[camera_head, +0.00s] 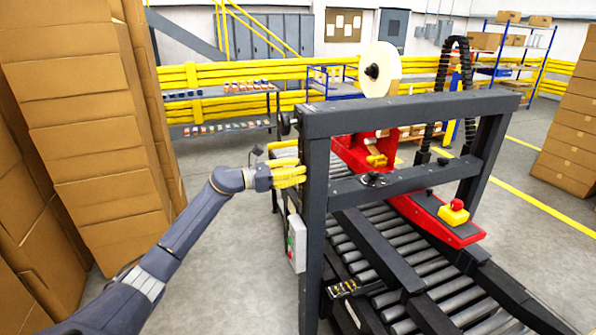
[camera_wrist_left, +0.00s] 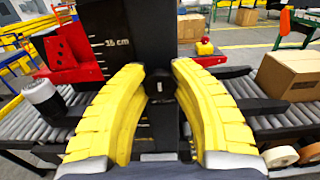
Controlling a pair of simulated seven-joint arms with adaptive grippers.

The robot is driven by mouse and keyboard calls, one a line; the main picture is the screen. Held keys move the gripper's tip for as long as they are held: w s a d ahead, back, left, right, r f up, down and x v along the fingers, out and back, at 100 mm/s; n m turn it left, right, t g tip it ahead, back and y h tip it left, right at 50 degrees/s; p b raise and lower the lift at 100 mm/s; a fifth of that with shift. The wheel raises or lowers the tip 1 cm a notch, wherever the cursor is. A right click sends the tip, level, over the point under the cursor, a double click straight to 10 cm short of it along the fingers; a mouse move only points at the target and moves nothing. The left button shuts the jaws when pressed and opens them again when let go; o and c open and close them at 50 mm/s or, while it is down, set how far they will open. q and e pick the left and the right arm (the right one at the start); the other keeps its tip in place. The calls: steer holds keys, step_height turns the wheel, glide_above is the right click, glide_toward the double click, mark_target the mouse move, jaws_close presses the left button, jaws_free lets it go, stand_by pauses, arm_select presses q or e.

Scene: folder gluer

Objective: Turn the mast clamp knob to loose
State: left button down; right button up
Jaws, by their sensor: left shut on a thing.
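The mast (camera_head: 316,200) is a dark upright post of the machine frame. My left gripper (camera_head: 300,172) has yellow fingers and is at the left side of the mast. In the left wrist view the left gripper (camera_wrist_left: 158,70) has its fingertips on both sides of the knob, shut on it. In the head view the fingers and post hide the knob. My right gripper is not in view.
A dark crossbar (camera_head: 400,110) spans the frame above the roller conveyor (camera_head: 365,255). A grey switch box (camera_head: 296,243) hangs below my gripper. A red machine arm with a yellow-based red button (camera_head: 454,212) lies right. Stacked cartons (camera_head: 95,130) stand left.

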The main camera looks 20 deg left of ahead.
arm_select(q)
steer(key=shift+n, duration=0.3)
steer(key=n, duration=0.4)
steer(key=shift+w+a+r, duration=0.1)
steer(key=n, duration=0.4)
steer(key=shift+a+n, duration=0.1)
steer(key=shift+n, duration=0.2)
steer(key=n, duration=0.4)
steer(key=shift+w+a+n, duration=0.1)
steer(key=shift+n, duration=2.4)
steer(key=c, duration=1.4)
jaws_free()
steer(key=o, duration=0.4)
steer(key=shift+f, duration=0.2)
